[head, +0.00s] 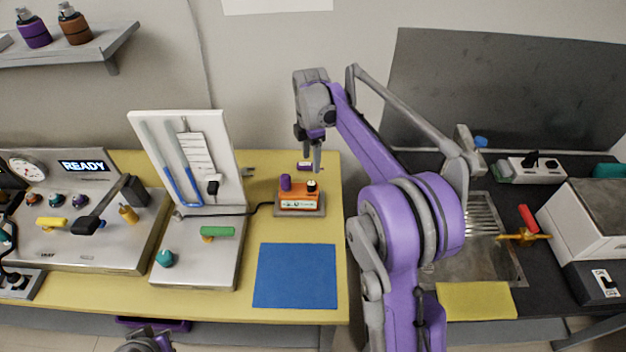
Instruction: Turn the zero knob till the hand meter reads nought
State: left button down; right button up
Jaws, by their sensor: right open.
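The orange hand meter (299,197) sits on a grey base at the back right of the yellow table. A purple knob (286,183) stands on its top left and a small black knob (312,186) on its top right. I cannot tell which is the zero knob. A pale display faces front; its reading is too small to make out. My right gripper (309,160) points down, open and empty, above and behind the meter, apart from both knobs. At the bottom edge only a grey and purple bit of my left arm shows; its gripper is out of view.
A blue mat (295,275) lies in front of the meter. A black cable runs left from the meter to a white upright panel (190,150). A steel console (80,225) with a READY display stands further left. A sink (470,250) is at right.

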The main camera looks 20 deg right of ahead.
aim_at(312, 183)
notch_tip(312, 183, down, 10)
jog(key=shift+r, duration=0.25)
grip_shut()
dwell(0.3)
